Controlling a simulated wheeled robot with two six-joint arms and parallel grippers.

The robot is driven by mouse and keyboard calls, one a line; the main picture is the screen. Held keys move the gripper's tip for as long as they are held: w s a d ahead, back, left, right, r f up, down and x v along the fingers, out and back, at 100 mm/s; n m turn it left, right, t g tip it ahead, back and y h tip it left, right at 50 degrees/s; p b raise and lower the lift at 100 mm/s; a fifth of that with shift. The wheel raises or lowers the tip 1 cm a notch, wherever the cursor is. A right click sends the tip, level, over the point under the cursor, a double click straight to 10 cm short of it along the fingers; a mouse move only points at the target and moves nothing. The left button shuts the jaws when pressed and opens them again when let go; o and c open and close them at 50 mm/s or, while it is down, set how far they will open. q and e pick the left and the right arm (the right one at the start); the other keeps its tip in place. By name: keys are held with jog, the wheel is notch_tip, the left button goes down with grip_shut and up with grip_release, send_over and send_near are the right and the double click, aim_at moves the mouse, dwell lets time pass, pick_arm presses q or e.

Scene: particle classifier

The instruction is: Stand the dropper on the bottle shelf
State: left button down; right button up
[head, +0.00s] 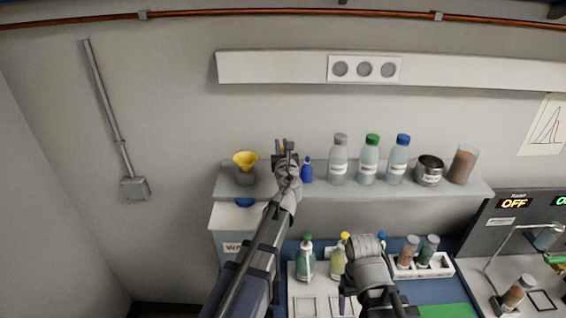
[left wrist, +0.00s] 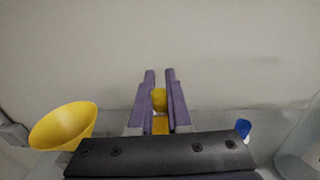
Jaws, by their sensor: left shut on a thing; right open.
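My left gripper (head: 284,148) is over the shelf, between a yellow funnel and a small blue-capped dropper bottle. In the left wrist view its purple fingers (left wrist: 159,95) are shut on a small yellow piece, which I take to be the dropper (left wrist: 159,99). In the head view only a speck of yellow shows between the fingers. The dropper's lower part is hidden, so I cannot tell whether it touches the shelf. The bottle shelf (head: 232,184) is a grey ledge on the wall. My right gripper (head: 343,302) is low over the bench, open, and partly hidden by its wrist.
The yellow funnel (head: 245,160) is close left of my left gripper; the blue dropper bottle (head: 307,171) is close right. Several bottles, a metal pot (head: 429,171) and a brown-filled beaker (head: 463,164) stand further right. Below, a green-capped bottle (head: 305,260) and a white vial rack (head: 440,267) stand on the bench.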

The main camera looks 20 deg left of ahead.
pick_arm(q)
jog(key=shift+f+b, duration=1.95)
jog(key=shift+r, duration=0.15)
jog(key=c, duration=1.3)
grip_release()
jog(key=shift+f, duration=0.2)
jog(key=o, duration=0.4)
jog(key=shift+o, duration=0.2)
jog(key=shift+r, duration=0.1)
